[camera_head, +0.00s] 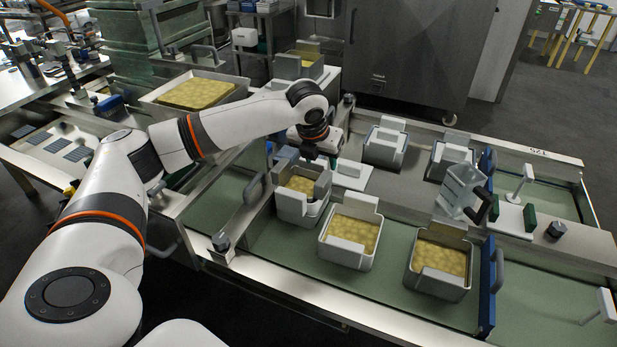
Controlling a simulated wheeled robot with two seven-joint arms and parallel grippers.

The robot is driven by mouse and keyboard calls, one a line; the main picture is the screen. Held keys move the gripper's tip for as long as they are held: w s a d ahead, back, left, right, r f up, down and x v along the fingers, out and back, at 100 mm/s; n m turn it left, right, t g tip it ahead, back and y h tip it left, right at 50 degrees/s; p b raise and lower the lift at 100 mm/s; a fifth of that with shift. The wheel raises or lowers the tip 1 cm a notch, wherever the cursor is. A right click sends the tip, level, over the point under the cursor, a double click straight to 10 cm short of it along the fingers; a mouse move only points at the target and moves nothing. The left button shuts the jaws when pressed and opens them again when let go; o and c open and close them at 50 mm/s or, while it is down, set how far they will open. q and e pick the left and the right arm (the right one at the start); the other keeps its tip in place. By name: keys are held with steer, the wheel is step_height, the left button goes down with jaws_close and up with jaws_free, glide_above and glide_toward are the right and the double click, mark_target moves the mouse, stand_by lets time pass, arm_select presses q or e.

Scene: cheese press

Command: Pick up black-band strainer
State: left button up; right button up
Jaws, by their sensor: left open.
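A pale, translucent strainer-like vessel (459,187) with a black band or handle at its right side stands tilted on the right half of the bench. I take it to be the black-band strainer. My left arm reaches in from the left, and its gripper (309,153) is open above the back of a white mould (291,208) with yellow curd in it. The gripper is well to the left of the vessel and apart from it. Its fingertips are small and partly hidden by the wrist. My right gripper is not in view.
Two more curd-filled white moulds (327,250) (417,277) stand in the front green tray. Grey-white moulds (371,149) (438,160) stand at the back. A blue plate with a handle (487,289) rises at the right. A large curd tray (157,98) lies at the left.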

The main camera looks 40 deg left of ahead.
mark_target(323, 178)
arm_select(q)
steer(key=b+x, duration=0.1)
steer(key=x, duration=0.5)
steer(key=shift+s+f, duration=0.1)
steer(key=x, duration=0.2)
steer(key=b+x, duration=0.1)
steer(key=x, duration=0.1)
steer(key=shift+f+b, duration=0.3)
steer(key=shift+f, duration=0.15)
steer(key=shift+a+f, duration=0.1)
steer(key=shift+f, duration=0.2)
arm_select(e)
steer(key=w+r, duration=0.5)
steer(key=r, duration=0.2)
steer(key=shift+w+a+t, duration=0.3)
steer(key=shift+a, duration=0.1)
arm_select(q)
steer(key=shift+r, duration=0.1)
jaws_close()
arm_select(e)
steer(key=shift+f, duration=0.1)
